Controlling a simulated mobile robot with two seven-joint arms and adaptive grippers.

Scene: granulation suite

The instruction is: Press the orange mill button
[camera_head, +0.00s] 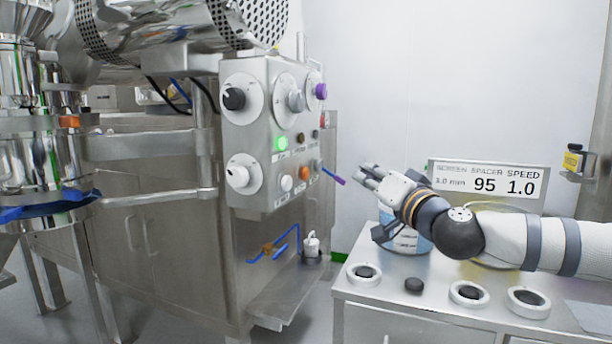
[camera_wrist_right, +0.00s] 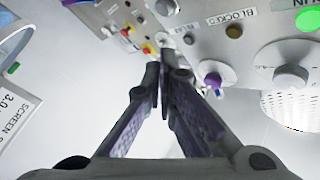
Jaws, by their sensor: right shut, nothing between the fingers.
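A steel control panel (camera_head: 262,118) on the machine carries a small orange button (camera_head: 304,173) on its lower right, beside a white button (camera_head: 287,183). My right gripper (camera_head: 366,176) is shut and empty, to the right of the panel and apart from it in the head view. In the right wrist view its fingers (camera_wrist_right: 163,82) meet, pointing toward the panel area with small red and yellow parts; I cannot tell there which is the orange button. My left gripper is not in view.
A lit green button (camera_head: 281,144), dials and a purple knob (camera_head: 321,91) share the panel. A steel bench (camera_head: 388,310) with a container (camera_head: 408,240) and round parts stands below my right arm.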

